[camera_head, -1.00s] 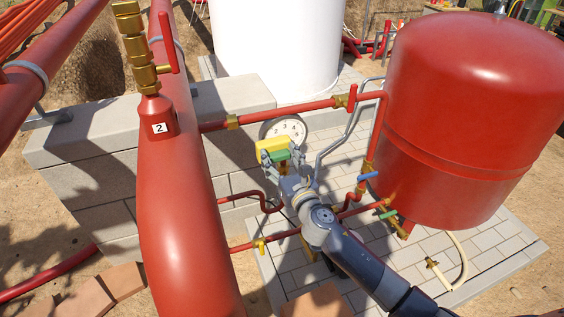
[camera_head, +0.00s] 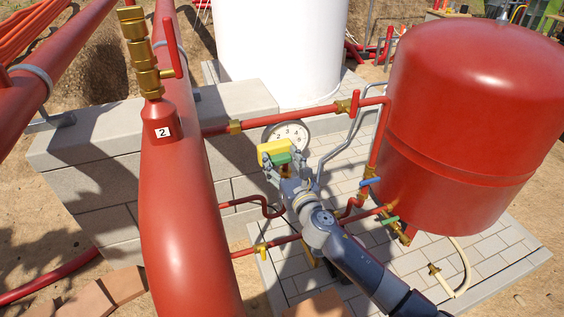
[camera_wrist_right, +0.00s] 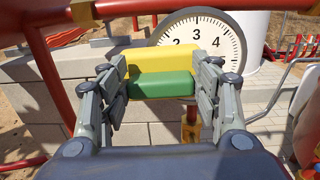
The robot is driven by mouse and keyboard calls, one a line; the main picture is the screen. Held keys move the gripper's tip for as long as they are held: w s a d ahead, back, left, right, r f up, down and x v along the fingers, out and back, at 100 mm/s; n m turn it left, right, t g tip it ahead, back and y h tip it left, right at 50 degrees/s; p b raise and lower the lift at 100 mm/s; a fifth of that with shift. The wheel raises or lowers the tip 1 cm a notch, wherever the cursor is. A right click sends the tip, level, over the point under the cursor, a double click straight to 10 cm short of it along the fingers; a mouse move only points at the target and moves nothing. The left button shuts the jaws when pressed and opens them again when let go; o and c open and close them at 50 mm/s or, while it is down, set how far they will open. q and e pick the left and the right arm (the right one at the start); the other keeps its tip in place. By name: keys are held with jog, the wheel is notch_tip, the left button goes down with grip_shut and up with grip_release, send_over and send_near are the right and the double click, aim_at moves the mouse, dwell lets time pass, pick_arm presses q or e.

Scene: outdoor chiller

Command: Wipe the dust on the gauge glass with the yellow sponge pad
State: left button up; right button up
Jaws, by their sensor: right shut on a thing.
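The round white gauge (camera_head: 289,132) with a numbered dial stands behind my right gripper. Its upper dial, with 2, 3 and 4, shows in the right wrist view (camera_wrist_right: 205,38); the lower part is hidden by the sponge. The yellow sponge pad (camera_head: 272,147) has a green backing and also shows in the right wrist view (camera_wrist_right: 160,60). My right gripper (camera_head: 281,163) is shut on the green part, with the yellow side toward the gauge. The pad overlaps the lower left of the dial; I cannot tell whether it touches the glass. My left gripper is not in view.
A thick red pipe (camera_head: 178,210) with a brass valve stands at the left. A large red tank (camera_head: 475,120) stands at the right. Thin red pipes, one above the gauge (camera_head: 290,115), surround my right arm. A block wall (camera_head: 90,165) lies behind.

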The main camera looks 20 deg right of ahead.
jog(key=shift+w, duration=0.85)
jog(key=shift+d, duration=5.05)
jog(key=shift+a+r+p, duration=0.15)
jog(key=shift+a+p, duration=0.55)
jog(key=shift+a, duration=4.55)
jog(key=shift+d, duration=0.1)
